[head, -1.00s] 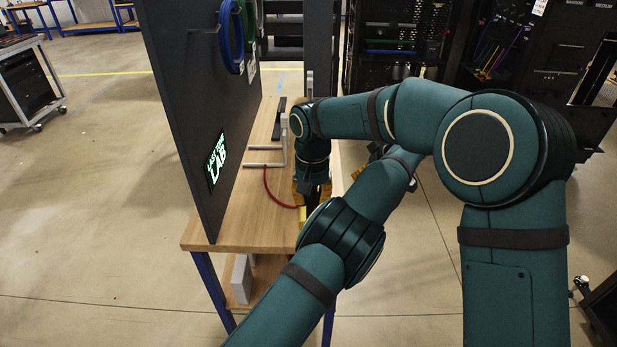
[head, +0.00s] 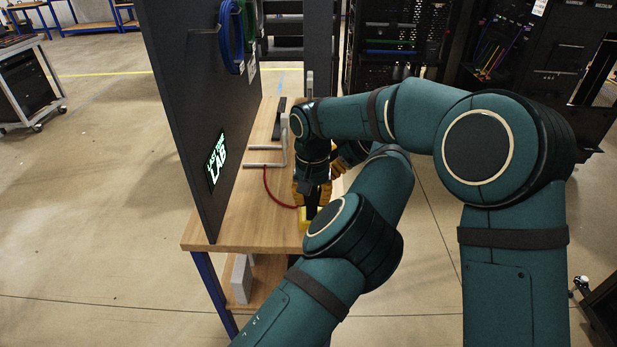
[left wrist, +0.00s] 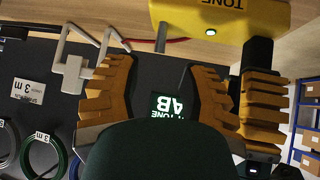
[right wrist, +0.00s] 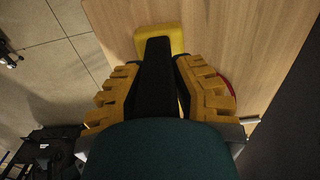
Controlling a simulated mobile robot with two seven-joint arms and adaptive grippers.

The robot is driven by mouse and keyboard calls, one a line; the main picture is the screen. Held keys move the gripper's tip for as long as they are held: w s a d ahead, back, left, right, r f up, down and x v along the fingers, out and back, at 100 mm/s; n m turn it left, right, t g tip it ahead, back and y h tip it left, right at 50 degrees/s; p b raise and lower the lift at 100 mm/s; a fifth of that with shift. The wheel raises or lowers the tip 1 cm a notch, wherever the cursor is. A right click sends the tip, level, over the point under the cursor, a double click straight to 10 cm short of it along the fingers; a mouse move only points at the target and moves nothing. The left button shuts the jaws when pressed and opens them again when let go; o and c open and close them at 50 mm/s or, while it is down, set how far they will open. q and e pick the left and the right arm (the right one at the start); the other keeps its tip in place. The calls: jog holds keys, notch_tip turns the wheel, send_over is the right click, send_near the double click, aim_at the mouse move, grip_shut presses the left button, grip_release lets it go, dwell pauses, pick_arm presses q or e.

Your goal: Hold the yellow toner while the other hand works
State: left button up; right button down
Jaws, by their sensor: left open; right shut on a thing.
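The yellow toner (head: 307,214) is low over the near right end of the wooden bench in the head view. In the left wrist view the yellow toner (left wrist: 225,17) shows lettering and a small lit green light at the top right. My right gripper (head: 312,192) is shut on the toner's black part (right wrist: 155,85), which runs up between its fingers; the yellow body lies beyond. My left gripper (left wrist: 158,85) is open and empty, beside the right gripper and toner. In the head view it is mostly hidden behind my right wrist.
A dark upright panel (head: 175,100) with cable coils (head: 236,35) stands along the bench's left side. Equipment racks (head: 400,40) stand behind; floor is open at the left.

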pick_arm(q)
jog(key=x, duration=0.7)
grip_shut()
